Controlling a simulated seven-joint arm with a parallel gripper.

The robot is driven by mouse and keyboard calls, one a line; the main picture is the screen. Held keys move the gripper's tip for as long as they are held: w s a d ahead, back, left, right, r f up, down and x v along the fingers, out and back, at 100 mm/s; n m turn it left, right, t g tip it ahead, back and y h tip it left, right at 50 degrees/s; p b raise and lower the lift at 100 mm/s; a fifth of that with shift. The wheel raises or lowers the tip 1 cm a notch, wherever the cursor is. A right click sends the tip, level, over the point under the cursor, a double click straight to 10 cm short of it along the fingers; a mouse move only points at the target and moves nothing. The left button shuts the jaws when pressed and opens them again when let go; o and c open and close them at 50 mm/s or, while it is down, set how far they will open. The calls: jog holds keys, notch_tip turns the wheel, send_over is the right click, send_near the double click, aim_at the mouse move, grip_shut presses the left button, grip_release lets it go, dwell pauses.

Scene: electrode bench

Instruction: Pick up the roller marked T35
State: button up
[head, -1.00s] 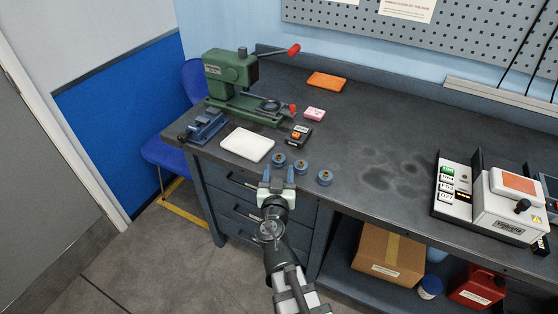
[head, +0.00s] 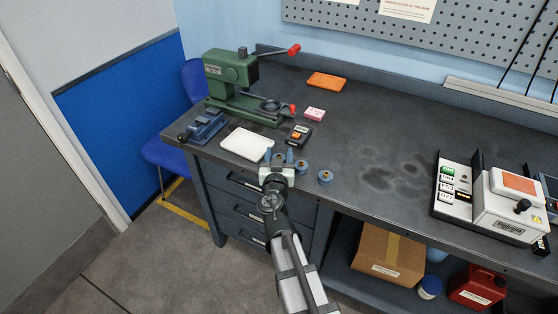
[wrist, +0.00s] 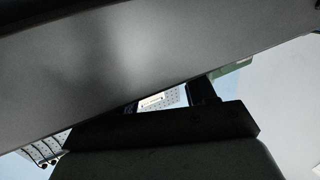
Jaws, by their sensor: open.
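Three small blue rollers stand near the bench's front edge; the marks on them are too small to read, so I cannot tell which is T35. The right roller (head: 325,177) and the middle roller (head: 302,168) show clearly. The left roller is largely hidden by my gripper (head: 279,157). My gripper is open, its two blue-grey fingers in the picture on either side of the left roller's place. I cannot tell whether they touch it. In the wrist view, my dark fingers (wrist: 168,98) stand apart, and no roller shows there.
A white pad (head: 246,144) lies left of my gripper. A small dark device (head: 299,135) stands behind it. A green press (head: 238,85) and a blue vise (head: 204,127) are at the left. The bench's middle is clear.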

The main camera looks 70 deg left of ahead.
jog(key=c, duration=0.7)
jog(key=shift+c, duration=0.2)
